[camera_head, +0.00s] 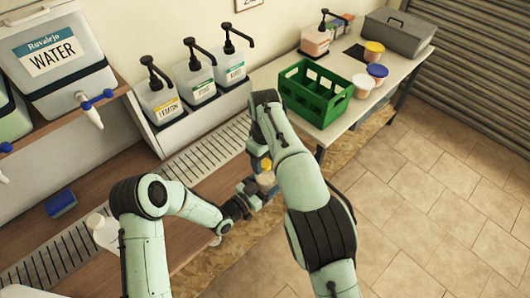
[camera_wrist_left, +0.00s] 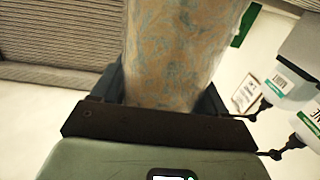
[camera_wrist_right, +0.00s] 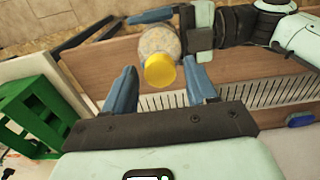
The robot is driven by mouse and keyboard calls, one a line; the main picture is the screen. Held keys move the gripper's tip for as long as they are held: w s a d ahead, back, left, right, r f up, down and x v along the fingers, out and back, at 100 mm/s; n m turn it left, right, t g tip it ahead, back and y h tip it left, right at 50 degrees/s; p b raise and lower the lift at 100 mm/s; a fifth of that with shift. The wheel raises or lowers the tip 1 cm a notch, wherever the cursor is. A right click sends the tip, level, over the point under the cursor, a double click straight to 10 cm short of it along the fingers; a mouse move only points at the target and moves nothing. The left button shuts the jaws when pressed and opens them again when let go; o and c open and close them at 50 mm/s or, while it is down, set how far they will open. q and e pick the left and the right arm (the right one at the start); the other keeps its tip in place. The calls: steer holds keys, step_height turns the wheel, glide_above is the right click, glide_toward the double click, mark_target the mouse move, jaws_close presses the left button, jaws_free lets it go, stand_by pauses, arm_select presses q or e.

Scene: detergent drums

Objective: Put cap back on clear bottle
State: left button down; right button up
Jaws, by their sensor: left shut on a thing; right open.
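A clear bottle with speckled, pale contents (camera_wrist_right: 157,42) is held above the counter by my left gripper (camera_head: 258,189). In the left wrist view, the bottle (camera_wrist_left: 180,45) fills the space between the shut fingers. A yellow cap (camera_wrist_right: 160,71) is at the bottle's mouth end; I cannot tell whether it is seated. The cap also shows in the head view (camera_head: 266,164), above the bottle. My right gripper (camera_wrist_right: 160,67) is open, its blue fingers on either side of the cap with gaps. In the head view, my right arm hides most of that gripper.
A green crate (camera_head: 315,93) stands at the back right near several lidded tubs (camera_head: 376,72). Pump bottles (camera_head: 192,75) line the rack behind a slotted drain strip (camera_head: 205,150). A blue sponge (camera_head: 61,203) and white bottle (camera_head: 103,229) are at the left.

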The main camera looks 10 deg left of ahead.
jaws_close()
steer(key=m, duration=0.3)
steer(key=shift+m, duration=0.3)
steer(key=m, duration=1.1)
steer(key=shift+f, duration=0.1)
steer(key=shift+o, duration=0.6)
jaws_free()
steer(key=shift+r, duration=3.75)
